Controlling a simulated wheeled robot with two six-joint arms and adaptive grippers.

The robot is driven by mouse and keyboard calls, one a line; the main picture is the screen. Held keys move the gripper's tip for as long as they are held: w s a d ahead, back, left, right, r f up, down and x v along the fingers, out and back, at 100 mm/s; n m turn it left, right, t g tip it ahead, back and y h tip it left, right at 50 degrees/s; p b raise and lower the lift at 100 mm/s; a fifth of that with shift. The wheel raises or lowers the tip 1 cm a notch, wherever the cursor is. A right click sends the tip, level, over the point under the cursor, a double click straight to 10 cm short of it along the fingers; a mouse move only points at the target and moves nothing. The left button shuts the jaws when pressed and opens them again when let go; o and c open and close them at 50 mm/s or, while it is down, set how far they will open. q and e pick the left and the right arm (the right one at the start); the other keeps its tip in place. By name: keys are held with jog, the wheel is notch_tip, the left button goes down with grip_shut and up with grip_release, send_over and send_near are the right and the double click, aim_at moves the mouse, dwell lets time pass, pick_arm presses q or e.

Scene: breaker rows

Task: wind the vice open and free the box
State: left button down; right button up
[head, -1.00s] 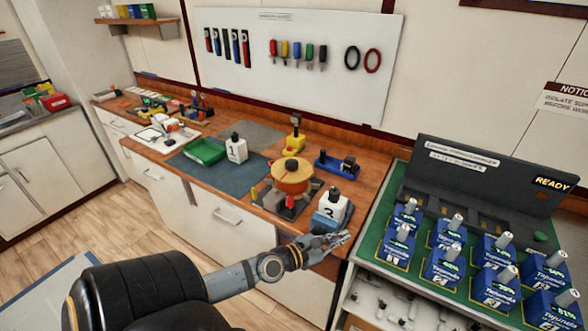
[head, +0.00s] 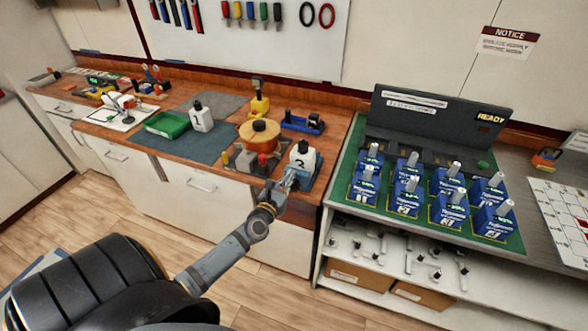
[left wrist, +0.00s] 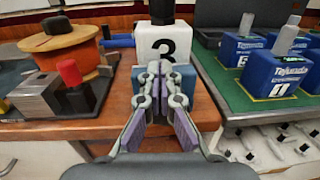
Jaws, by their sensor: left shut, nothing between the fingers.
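A white box (head: 302,158) marked 3, with a black top, stands upright near the front right edge of the wooden bench. It also shows in the left wrist view (left wrist: 165,43). A blue base (head: 311,183), which looks like the vice, is around its lower part; I cannot tell how tightly its jaws sit. My right gripper is not in view.
An orange round drum (head: 260,132) and a grey block (head: 243,160) with a red knob stand just left. Another white box (head: 202,117) and a green tray (head: 167,123) are farther left. Blue breakers (head: 408,196) stand in rows on the green mat to the right.

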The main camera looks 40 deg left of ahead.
aim_at(299, 164)
pick_arm(q)
jog(key=shift+w+a, duration=0.15)
jog(key=shift+w, duration=0.85)
jog(key=shift+w+a, duration=0.15)
jog(key=shift+w, duration=0.8)
jog(key=shift+w+a+b, duration=0.1)
jog(key=shift+w+b, duration=0.3)
jog(key=shift+w, duration=0.25)
jog(key=shift+r, duration=0.2)
jog(key=shift+f, duration=0.1)
